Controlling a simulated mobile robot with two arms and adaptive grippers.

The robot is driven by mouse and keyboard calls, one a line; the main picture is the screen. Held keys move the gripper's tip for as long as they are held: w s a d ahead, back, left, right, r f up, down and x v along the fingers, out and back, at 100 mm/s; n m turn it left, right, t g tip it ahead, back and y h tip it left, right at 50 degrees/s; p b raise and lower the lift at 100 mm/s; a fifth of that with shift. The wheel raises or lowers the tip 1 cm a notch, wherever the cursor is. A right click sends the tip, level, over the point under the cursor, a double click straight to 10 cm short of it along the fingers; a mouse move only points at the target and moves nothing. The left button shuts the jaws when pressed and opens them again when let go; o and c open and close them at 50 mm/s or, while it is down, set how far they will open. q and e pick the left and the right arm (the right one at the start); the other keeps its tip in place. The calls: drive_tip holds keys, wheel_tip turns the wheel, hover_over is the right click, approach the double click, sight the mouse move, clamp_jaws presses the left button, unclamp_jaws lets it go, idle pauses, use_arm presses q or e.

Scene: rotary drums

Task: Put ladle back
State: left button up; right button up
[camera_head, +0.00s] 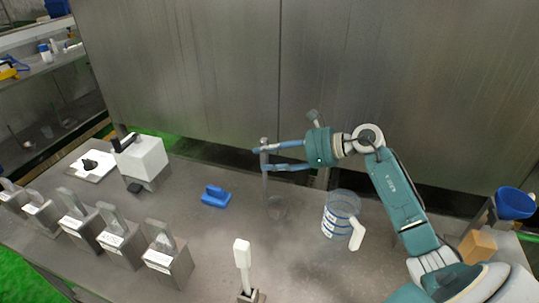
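A grey ladle (266,184) stands roughly upright over the table, its long handle passing at the fingertips of my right gripper (261,159). Its dark round bowl end (277,207) is low, at or close to the tabletop; I cannot tell whether it touches. The two blue fingers reach left from the wrist and stay clearly apart, one above the other in the picture. Whether the handle lies between them or beside them is unclear. My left gripper is out of view.
A clear measuring jug (341,213) stands below the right arm. A blue scoop-like piece (216,195) lies left of the ladle. A white-handled tool (243,265) stands in front. Several grey metal blocks (168,262) line the left front; a white box (143,160) sits behind them.

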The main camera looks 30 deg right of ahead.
drive_tip(key=shift+r, duration=0.15)
drive_tip(key=b+v, duration=0.4)
drive_tip(key=v, duration=0.8)
drive_tip(key=shift+a, duration=0.1)
idle(0.4)
